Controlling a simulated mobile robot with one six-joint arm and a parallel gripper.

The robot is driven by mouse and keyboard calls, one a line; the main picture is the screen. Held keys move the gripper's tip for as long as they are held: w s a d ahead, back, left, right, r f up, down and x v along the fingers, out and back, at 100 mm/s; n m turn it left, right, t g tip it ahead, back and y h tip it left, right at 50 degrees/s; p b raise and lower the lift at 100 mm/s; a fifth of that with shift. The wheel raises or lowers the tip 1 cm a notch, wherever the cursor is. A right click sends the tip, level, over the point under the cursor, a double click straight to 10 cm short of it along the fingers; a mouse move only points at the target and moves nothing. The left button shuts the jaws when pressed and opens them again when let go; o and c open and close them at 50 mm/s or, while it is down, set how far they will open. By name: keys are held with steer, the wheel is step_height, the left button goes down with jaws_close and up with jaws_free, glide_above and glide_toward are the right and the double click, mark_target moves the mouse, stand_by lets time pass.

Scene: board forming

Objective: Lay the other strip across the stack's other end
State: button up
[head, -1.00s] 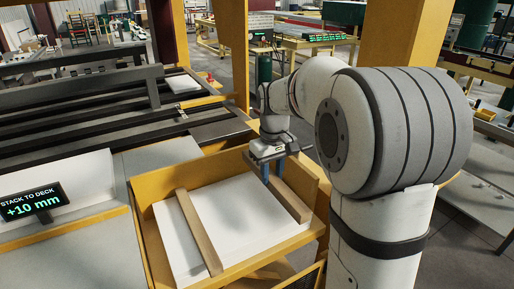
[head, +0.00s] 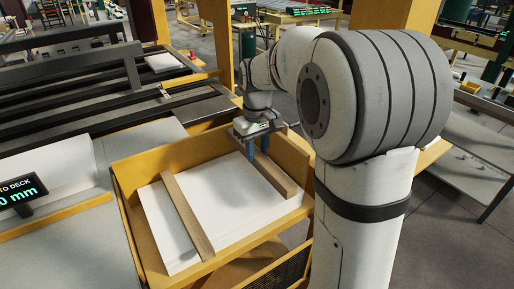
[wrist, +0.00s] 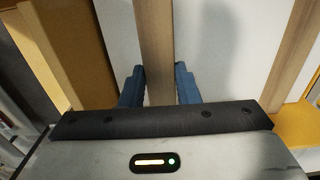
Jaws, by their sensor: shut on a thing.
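The white stack (head: 225,205) lies in the yellow bin. One wooden strip (head: 187,215) lies across the stack's left end. The other wooden strip (head: 274,175) is at the stack's right end, and it also shows in the wrist view (wrist: 155,45). My gripper (head: 258,150) is shut on this strip near its far end. In the wrist view its blue fingers (wrist: 159,86) stand on either side of the strip. The two strips run roughly parallel. I cannot tell whether the held strip rests fully on the stack.
The yellow bin (head: 128,222) has raised walls around the stack. A dark display (head: 22,196) stands on the grey deck at left. Dark rails (head: 90,112) lie behind it. An orange post (head: 380,16) stands behind my arm.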

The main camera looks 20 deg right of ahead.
steer(key=shift+f+b, duration=1.85)
steer(key=shift+f, duration=1.3)
steer(key=o, duration=1.1)
steer(key=shift+o, duration=0.6)
steer(key=shift+o, duration=1.2)
